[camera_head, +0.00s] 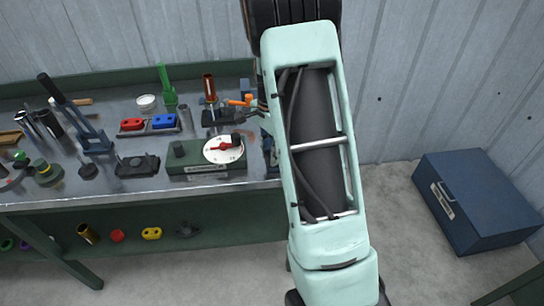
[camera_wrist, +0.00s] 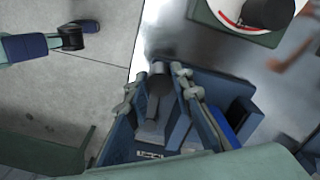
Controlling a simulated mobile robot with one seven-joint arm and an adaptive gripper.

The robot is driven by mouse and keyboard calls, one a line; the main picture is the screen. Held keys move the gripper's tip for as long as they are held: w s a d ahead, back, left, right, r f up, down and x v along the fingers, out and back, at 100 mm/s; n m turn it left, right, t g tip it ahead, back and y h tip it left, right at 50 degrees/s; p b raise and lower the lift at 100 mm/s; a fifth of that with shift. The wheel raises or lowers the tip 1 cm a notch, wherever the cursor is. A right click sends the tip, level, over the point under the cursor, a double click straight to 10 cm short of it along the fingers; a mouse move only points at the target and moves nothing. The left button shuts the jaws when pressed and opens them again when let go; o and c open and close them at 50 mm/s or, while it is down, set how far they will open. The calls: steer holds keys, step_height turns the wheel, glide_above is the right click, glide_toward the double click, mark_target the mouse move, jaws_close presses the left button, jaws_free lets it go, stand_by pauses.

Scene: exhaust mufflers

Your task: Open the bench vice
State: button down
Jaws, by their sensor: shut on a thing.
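The blue bench vice (camera_wrist: 238,118) fills the lower middle of the wrist view, at the edge of the bench. A dark grey cylindrical part (camera_wrist: 159,80), which looks like the vice's screw or handle end, stands between the fingers of my gripper (camera_wrist: 158,88). My gripper is shut on this part; the exact contact is partly hidden. In the head view my arm covers my gripper and most of the vice. Only a dark blue sliver of the vice (camera_head: 269,150) shows beside the arm at the bench's right end. I cannot tell how far the jaws are apart.
A green box with a white dial (camera_head: 208,158) stands on the bench (camera_head: 130,188) just left of the vice. Several tools and small parts lie farther left. A blue case (camera_head: 478,200) is on the floor at right. The floor between has free room.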

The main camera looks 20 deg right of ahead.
steer(key=shift+w+d+m, duration=0.1)
steer(key=shift+w+m, duration=0.3)
steer(key=shift+r, duration=0.1)
steer(key=c, duration=1.7)
jaws_free()
step_height(320, 180, up, 12)
steer(key=shift+f, duration=0.1)
